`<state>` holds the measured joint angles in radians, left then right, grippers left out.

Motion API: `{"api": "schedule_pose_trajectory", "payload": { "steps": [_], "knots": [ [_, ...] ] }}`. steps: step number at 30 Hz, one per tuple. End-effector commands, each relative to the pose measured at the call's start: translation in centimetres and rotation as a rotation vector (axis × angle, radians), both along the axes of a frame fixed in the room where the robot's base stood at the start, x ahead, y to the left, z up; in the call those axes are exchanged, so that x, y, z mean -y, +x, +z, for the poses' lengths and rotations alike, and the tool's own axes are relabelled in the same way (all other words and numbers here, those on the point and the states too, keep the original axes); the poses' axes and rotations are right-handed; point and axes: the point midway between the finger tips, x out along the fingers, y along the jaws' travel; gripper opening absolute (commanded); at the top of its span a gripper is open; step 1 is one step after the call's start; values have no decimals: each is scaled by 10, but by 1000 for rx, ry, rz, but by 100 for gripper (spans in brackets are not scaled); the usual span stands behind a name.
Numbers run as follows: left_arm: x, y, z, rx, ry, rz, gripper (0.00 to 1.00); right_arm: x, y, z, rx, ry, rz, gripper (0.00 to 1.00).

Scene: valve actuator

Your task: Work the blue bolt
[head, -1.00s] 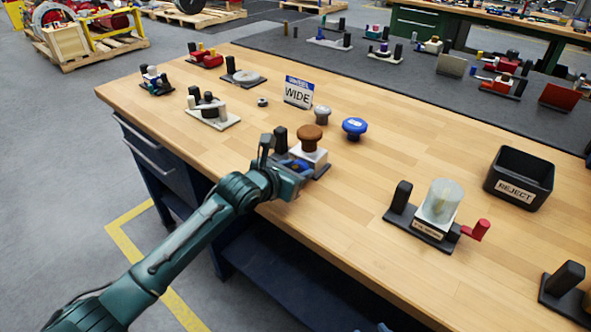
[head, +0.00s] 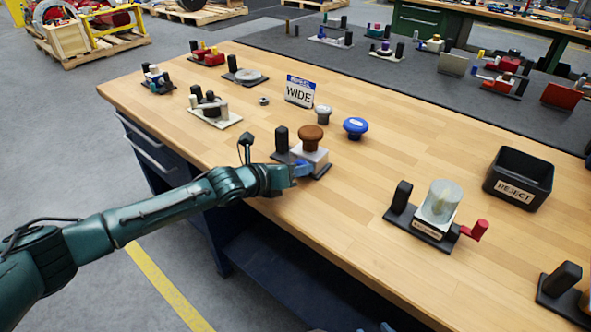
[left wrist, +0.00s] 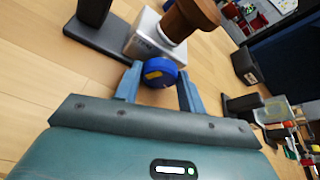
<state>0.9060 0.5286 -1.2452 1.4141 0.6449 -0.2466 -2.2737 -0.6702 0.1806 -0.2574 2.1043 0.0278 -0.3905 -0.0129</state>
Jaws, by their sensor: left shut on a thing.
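The blue bolt (left wrist: 158,72) is a short round blue piece with a yellow-orange mark on the side of a white block (left wrist: 146,32). In the head view the blue bolt (head: 304,169) is partly hidden by my gripper. The block carries a brown mushroom-shaped knob (head: 311,138) and stands on a dark base with a black post (head: 281,139). My left gripper (head: 294,173) reaches in from the left at the table's front edge. In the wrist view its two fingers (left wrist: 160,82) are on either side of the bolt, shut on it. My right gripper is not in view.
A blue knob (head: 355,127), a grey knob (head: 323,114) and a WIDE sign (head: 299,92) stand behind. To the right are a fixture with a clear cylinder (head: 440,202) and red handle, and a black REJECT bin (head: 519,178). The wood between is clear.

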Motion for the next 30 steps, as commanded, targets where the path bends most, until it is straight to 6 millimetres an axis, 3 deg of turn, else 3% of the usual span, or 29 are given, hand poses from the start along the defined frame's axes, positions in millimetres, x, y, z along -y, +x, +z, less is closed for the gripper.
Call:
{"api": "schedule_pose_trajectory", "payload": {
  "steps": [23,24,30],
  "knots": [
    [-1,1,0,-59,-96,1,17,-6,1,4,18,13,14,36],
    [-1,1,0,-59,-96,1,43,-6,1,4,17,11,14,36],
    [-1,1,0,-59,-97,0,59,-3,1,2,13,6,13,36]
  ]
}}
